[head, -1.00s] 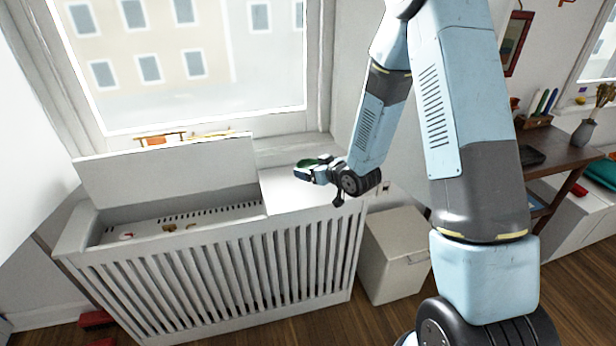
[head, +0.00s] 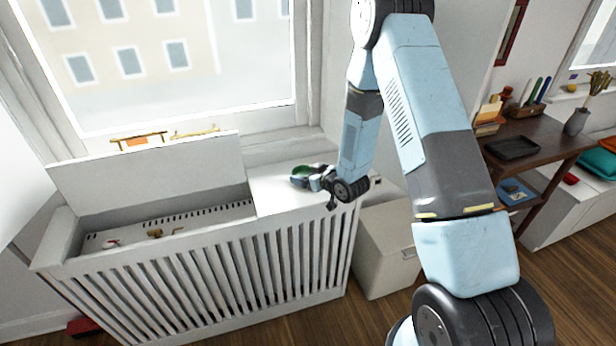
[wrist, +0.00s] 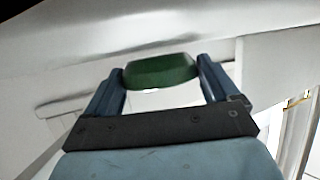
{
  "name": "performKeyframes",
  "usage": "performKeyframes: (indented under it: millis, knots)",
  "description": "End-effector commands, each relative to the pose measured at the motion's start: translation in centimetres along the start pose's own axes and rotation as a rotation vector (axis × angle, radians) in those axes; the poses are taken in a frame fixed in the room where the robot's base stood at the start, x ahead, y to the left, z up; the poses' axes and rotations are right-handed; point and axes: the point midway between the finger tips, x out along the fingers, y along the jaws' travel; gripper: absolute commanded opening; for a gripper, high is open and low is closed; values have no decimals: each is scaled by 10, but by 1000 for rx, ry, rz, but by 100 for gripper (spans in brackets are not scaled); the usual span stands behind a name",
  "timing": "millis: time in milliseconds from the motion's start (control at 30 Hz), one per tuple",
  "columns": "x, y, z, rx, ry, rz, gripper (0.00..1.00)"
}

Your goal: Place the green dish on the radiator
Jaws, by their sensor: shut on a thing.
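The green dish (wrist: 160,70) is between the two fingers of my gripper (wrist: 160,88) in the wrist view, and the fingers are shut on it. In the head view the dish (head: 303,170) shows as a small green patch at my gripper (head: 302,178). Both are over the closed right part of the white radiator cover (head: 275,205). Whether the dish touches the top or hangs just above it, I cannot tell. The left part of the cover has its lid raised, showing a slotted inside with small items.
A white bin (head: 385,260) stands right of the radiator cover. A dark wooden desk (head: 550,140) with a black tray (head: 512,148) is at the right. The window sill (head: 280,150) runs behind the cover. The closed top around my gripper is clear.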

Motion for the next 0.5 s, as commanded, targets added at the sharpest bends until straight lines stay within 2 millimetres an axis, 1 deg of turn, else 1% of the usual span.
performKeyframes:
  millis: [33,100,400,433,500]
  knots:
    - [2,-1,5,0,-2,-2,53]
    - [4,-2,7,-1,-1,-3,53]
    - [4,-2,8,-1,-1,-3,53]
    - [4,-2,8,-1,-1,-3,90]
    - [4,-2,8,-1,-1,-2,97]
